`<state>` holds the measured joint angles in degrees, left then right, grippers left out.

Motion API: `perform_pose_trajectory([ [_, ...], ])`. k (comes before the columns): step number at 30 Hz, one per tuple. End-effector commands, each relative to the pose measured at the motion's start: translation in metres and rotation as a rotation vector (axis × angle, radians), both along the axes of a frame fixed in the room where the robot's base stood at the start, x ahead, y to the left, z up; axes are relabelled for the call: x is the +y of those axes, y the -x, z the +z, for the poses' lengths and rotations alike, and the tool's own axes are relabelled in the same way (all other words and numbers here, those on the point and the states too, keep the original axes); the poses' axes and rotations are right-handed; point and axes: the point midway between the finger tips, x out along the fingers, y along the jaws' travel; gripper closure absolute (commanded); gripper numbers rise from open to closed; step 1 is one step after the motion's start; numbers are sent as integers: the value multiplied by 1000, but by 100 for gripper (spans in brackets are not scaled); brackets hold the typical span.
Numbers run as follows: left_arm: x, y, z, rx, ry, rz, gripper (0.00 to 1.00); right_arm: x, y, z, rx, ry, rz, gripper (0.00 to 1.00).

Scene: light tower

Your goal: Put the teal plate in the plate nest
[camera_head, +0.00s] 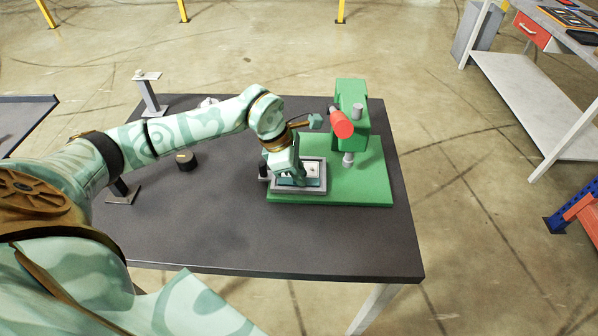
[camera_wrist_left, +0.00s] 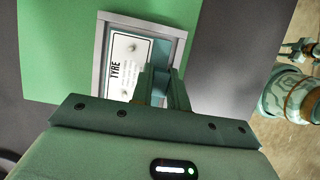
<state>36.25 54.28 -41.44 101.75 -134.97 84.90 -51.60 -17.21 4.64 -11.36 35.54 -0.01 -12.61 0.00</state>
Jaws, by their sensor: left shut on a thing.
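The teal plate (camera_wrist_left: 160,53) carries a white label reading TYRE and lies within the grey frame of the plate nest (camera_wrist_left: 98,55). The nest (camera_head: 284,191) also shows in the head view, on the left part of a green base. My left gripper (camera_wrist_left: 155,84) is shut on the plate's edge, with its fingers reaching into the frame; in the head view the left gripper (camera_head: 287,178) points down over the nest. The hand and fingers hide part of the plate. I cannot tell whether the plate lies flat on the nest floor.
A green press (camera_head: 352,118) with a red cylinder (camera_head: 341,123) stands behind the nest on the green base (camera_head: 361,187). A black round piece (camera_head: 186,161) and a grey stand (camera_head: 150,95) are on the dark table (camera_head: 215,228). The table's front is clear.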

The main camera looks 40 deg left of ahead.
Motion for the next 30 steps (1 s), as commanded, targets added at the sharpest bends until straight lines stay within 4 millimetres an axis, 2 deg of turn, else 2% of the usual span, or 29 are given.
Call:
perform_pose_trajectory([
  [6, 0, 0, -6, 0, 0, 0, 100, 0, 1, -3, 2, 0, 1, 60],
  [7, 0, 0, -7, 1, 0, 0, 81, 0, 1, -3, 2, 0, 1, 60],
  [9, 0, 1, -6, 3, -1, 0, 62, 0, 1, -3, 2, 0, 1, 60],
  [24, -2, 5, -10, 18, 4, -4, 62, 1, 0, -3, 2, -1, 3, 60],
  [28, -1, 5, 1, 17, 3, -3, 62, 1, -1, 2, -2, -2, 2, 60],
  [30, 4, 7, 13, 14, 2, -3, 62, 2, -2, 4, -3, -2, 2, 60],
])
